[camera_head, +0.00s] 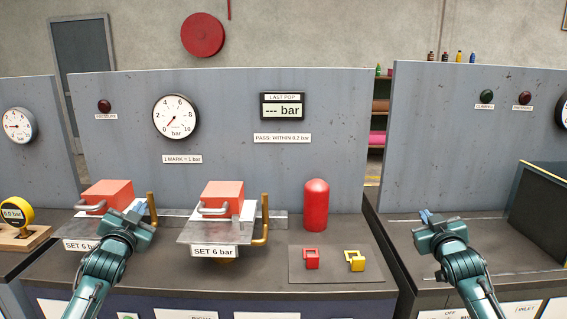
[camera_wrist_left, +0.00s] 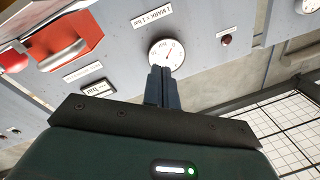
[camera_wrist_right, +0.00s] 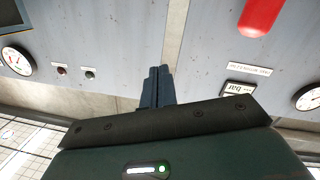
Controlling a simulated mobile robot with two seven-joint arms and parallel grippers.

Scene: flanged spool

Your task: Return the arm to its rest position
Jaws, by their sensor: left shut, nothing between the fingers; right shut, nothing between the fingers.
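My left gripper (camera_head: 132,219) is raised in front of the left "SET 6 bar" fixture in the head view. In the left wrist view its fingers (camera_wrist_left: 162,88) are together with nothing between them. My right gripper (camera_head: 431,219) is raised in front of the right-hand bench in the head view. In the right wrist view its fingers (camera_wrist_right: 157,87) are together and empty. Neither gripper appears to hold anything. My left gripper partly covers the left fixture and its label in the head view.
Two red-orange blocks (camera_head: 107,196) (camera_head: 222,194) with grey handles sit on metal fixtures. A black panel (camera_head: 539,207) stands far right. A yellow gauge (camera_head: 14,212) is far left.

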